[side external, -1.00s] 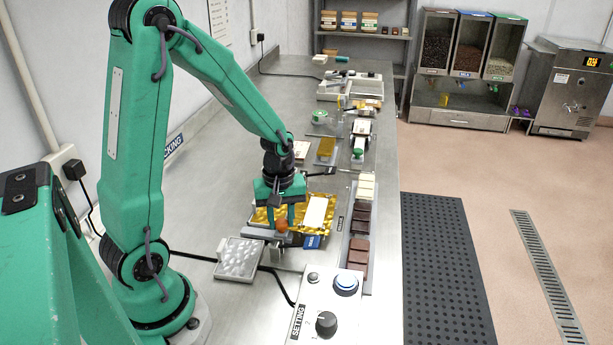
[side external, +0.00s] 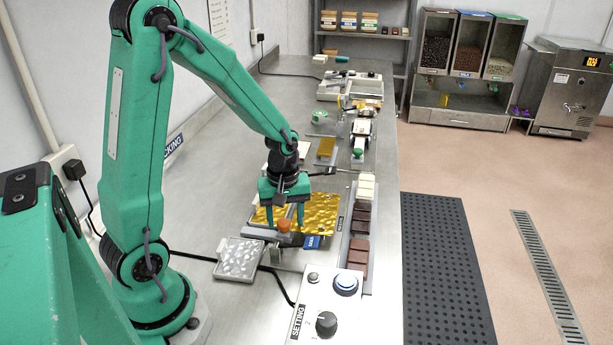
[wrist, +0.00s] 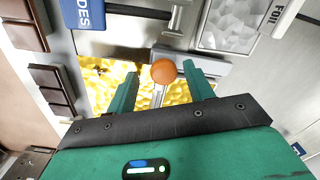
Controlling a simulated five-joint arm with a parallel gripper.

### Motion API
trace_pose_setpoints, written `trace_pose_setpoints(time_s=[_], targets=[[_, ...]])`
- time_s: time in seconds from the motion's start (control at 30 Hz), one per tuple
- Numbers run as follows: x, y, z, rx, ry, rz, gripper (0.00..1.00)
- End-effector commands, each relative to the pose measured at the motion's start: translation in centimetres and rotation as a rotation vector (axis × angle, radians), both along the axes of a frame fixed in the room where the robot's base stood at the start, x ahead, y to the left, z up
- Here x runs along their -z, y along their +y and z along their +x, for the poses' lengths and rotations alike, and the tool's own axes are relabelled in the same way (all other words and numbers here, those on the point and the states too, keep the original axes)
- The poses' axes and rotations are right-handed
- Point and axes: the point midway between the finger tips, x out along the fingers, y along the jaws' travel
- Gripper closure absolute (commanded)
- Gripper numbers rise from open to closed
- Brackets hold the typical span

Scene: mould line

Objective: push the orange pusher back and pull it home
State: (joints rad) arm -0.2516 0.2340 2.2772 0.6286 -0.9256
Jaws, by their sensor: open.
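The orange pusher knob (side external: 284,226) is at the near edge of the gold foil sheet (side external: 325,215). In the wrist view the orange knob (wrist: 164,71) sits on a metal rod, with gold foil (wrist: 108,85) on both sides. My gripper (side external: 286,221) hangs low over the foil with its jaws apart. In the wrist view the two fingers of my gripper (wrist: 160,76) stand either side of the knob, with a gap on each side. My gripper hides part of the foil and the far part of the pusher.
A blue labelled block (side external: 312,242) stands close by the knob. A silver tray (side external: 224,269) lies to the left, and a rack of dark, brown and white bars (side external: 347,262) runs along the right. The control box (side external: 335,300) stands in front. Open bench (side external: 225,190) lies left of my gripper.

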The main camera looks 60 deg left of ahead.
Motion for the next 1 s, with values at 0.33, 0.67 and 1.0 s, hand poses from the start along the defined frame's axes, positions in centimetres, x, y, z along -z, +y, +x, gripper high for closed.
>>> trace_pose_setpoints(time_s=[0.33, 0.67, 1.0], targets=[[-3.3, 0.0, 0.1, 0.000, -0.005, 0.001, 0.48], [-6.9, 0.0, 0.1, 0.002, -0.005, 0.001, 0.48], [-7.5, -0.1, 0.1, 0.002, -0.002, 0.000, 0.48]])
